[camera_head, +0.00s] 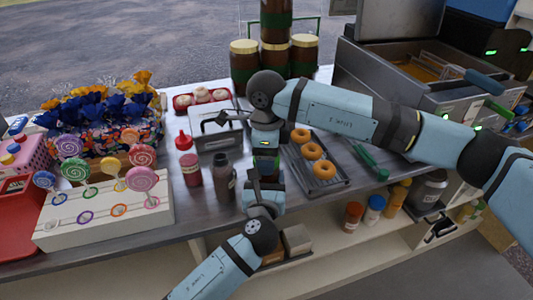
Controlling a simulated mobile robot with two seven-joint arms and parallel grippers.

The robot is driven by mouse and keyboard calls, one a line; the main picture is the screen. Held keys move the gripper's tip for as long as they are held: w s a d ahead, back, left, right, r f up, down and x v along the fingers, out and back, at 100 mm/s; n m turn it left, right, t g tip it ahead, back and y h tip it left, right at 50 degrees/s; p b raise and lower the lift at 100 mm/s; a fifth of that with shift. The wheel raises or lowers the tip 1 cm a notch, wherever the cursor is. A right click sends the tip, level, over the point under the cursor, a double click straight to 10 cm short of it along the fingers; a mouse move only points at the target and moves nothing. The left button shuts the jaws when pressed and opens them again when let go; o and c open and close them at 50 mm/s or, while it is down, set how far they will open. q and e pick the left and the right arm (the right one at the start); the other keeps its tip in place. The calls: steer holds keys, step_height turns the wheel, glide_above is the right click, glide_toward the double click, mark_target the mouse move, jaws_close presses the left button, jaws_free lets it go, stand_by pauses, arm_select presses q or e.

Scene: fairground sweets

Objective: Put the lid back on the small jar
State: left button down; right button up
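My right arm comes in from the right, and its wrist bends down over the middle of the counter. Dark fingers that look like my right gripper (224,118) point left above a grey metal box (217,141). They look spread, with nothing clear between them. My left arm rises from the bottom. Its hand end (266,170) is just below the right wrist, and its fingers cannot be made out. I cannot pick out the small jar or its loose lid for certain. The two arms cover part of the counter. Large brown jars with gold lids (243,62) stand at the back.
A red sauce bottle (190,165) and a dark bottle (224,180) stand left of my arms. A doughnut tray (333,184) lies right of them. A lollipop stand (105,225) is at the front left, and a fryer (395,85) at the back right. Lidded containers (353,216) are on the lower shelf.

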steer(key=c, duration=0.4)
steer(key=shift+m, duration=0.8)
steer(key=o, duration=1)
steer(key=shift+r, duration=0.1)
steer(key=shift+r, duration=2.15)
steer(key=shift+c, duration=0.2)
